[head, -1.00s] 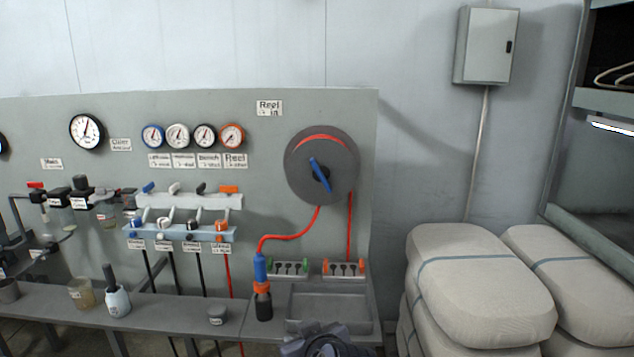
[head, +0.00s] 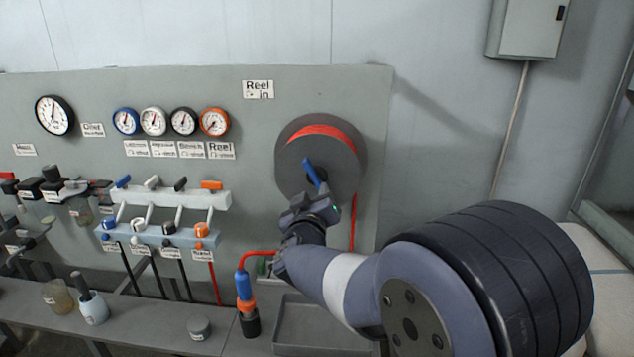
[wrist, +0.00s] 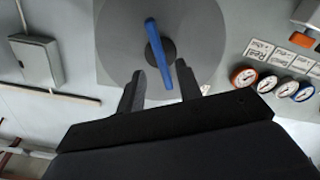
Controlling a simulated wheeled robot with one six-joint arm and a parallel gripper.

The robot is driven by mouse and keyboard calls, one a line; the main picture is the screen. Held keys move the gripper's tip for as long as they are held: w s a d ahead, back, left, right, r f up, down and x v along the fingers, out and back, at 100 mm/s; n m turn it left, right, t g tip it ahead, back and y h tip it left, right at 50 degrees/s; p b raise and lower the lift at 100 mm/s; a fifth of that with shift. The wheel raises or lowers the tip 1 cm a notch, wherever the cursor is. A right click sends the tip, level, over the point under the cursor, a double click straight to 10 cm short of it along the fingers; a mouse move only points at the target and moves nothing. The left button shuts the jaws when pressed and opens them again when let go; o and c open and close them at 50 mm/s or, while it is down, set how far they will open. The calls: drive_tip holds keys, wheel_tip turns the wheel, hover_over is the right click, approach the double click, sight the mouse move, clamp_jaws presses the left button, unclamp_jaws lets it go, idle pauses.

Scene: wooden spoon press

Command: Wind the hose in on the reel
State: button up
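The hose reel (head: 292,158) is a dark grey disc on the grey panel, with red hose wound on it. Its blue crank handle (head: 313,172) slants across the hub. The red hose (head: 262,254) runs down to a blue-ended nozzle (head: 243,287) standing in a dark holder. My gripper (head: 312,207) is in front of the lower part of the reel, just below the handle. In the wrist view my gripper (wrist: 160,90) is open, with the lower end of the blue handle (wrist: 158,58) between its two fingers; I cannot tell whether they touch it. My arm hides part of the hose.
Several gauges (head: 168,121) and a row of valves (head: 165,212) are left of the reel. A shelf tray (head: 300,327) lies below. A grey wall box (head: 528,28) is at upper right.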

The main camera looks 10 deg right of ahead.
sight(316, 183)
drive_tip(key=x, duration=0.5)
drive_tip(key=shift+w+d, duration=0.15)
drive_tip(key=shift+w, duration=0.15)
drive_tip(key=shift+c, duration=0.4)
clamp_jaws()
